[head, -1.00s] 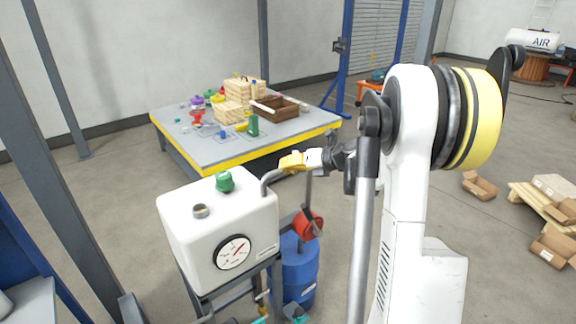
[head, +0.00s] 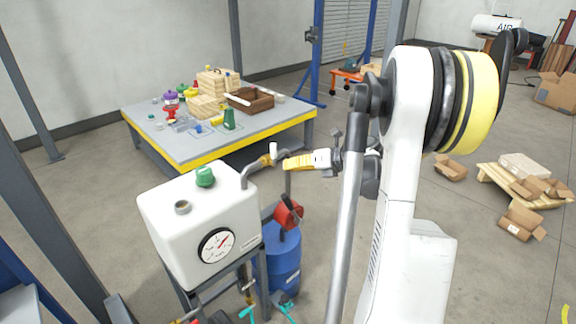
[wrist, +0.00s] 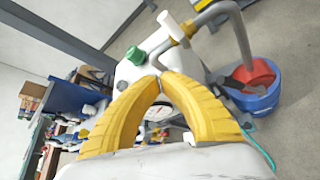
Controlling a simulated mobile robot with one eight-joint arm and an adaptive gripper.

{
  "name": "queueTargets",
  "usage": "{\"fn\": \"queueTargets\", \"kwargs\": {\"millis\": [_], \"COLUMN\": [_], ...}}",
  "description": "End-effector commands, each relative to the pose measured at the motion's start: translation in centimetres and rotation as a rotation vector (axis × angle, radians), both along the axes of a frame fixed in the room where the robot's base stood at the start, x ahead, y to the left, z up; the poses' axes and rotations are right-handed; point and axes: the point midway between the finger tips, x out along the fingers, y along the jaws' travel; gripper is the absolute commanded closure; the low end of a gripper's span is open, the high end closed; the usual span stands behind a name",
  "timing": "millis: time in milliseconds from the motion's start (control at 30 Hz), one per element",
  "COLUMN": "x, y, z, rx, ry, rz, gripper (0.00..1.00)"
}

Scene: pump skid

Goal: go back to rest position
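My gripper (head: 298,163) is at the end of my raised arm, to the right of the white tank (head: 190,225), with its yellow fingers pointing left. In the wrist view the two fingertips (wrist: 158,76) come together with nothing visible between them. A bent grey pipe (head: 248,174) rises from the tank and carries a fitting with a white upright handle (head: 273,152). In the head view a small gap shows between the handle and the fingers.
A blue drum (head: 282,265) and a red part (head: 288,214) are below the pipe. A table (head: 200,158) with blocks and a brown crate stands behind. Cardboard boxes (head: 520,220) and a pallet (head: 500,180) lie on the floor at right. Bare floor lies between.

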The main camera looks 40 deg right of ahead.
Motion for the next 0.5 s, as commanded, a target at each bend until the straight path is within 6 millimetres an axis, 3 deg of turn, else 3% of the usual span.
{"fn": "queueTargets", "kwargs": {"millis": [367,467,500], "x": [0.1,0.4,0.5], "y": [0.5,2.9,4.6], "z": [0.1,0.6,0.9], "rx": [-0.019,-0.126,-0.204], "ry": [0.0,0.004,0.004], "rz": [0.012,0.083,0.136], "gripper": [1.0,1.0,1.0]}}
